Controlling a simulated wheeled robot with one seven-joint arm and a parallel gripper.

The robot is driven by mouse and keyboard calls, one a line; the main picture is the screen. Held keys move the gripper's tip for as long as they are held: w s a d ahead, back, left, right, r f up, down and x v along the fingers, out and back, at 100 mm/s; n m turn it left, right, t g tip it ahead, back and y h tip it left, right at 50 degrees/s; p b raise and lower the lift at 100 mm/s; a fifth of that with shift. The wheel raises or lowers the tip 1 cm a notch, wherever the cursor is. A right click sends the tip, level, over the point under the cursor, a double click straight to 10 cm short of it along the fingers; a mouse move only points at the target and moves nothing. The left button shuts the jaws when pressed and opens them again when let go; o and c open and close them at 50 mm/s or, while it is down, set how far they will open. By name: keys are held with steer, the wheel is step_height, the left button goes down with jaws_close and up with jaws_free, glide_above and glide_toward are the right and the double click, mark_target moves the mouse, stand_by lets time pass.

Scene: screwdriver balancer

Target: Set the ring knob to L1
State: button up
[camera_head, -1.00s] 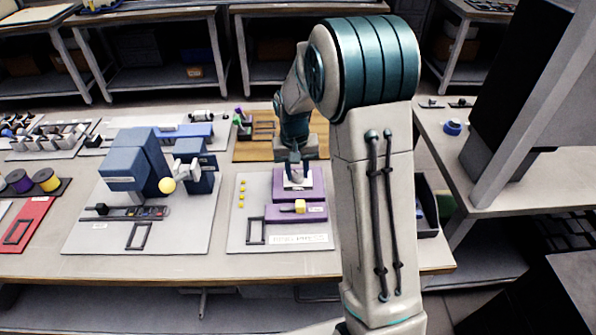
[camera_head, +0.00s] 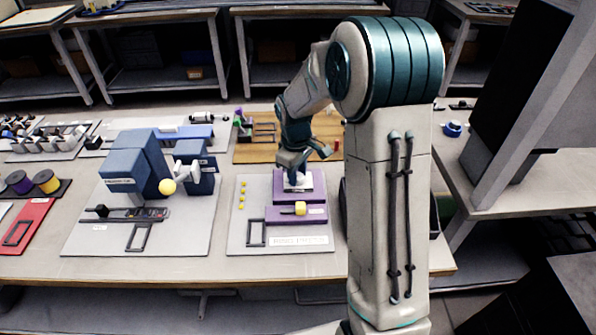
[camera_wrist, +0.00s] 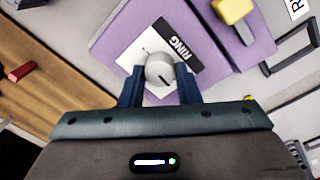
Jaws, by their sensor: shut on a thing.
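The ring knob (camera_wrist: 160,70) is a light grey round knob with a dark pointer mark. It sits on a white card (camera_wrist: 178,50) printed "RING", on a purple block (camera_wrist: 225,55). In the wrist view my gripper (camera_wrist: 160,80) has one dark finger on each side of the knob, shut on it. In the head view my gripper (camera_head: 292,173) is over the back purple block (camera_head: 312,187), and its fingers and the knob are hard to make out there. The L1 mark cannot be read in either view.
A yellow knob (camera_head: 300,208) stands on the front purple block (camera_head: 280,215), close to my gripper. A dark tray (camera_head: 434,215) lies to the right, partly behind my arm.

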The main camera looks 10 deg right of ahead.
steer(key=shift+n, duration=0.6)
steer(key=o, duration=1)
steer(key=shift+c, duration=0.2)
steer(key=shift+r, duration=0.1)
step_height(320, 180, up, 14)
steer(key=shift+s+a, duration=0.25)
steer(key=shift+s, duration=0.05)
steer(key=shift+f, duration=0.2)
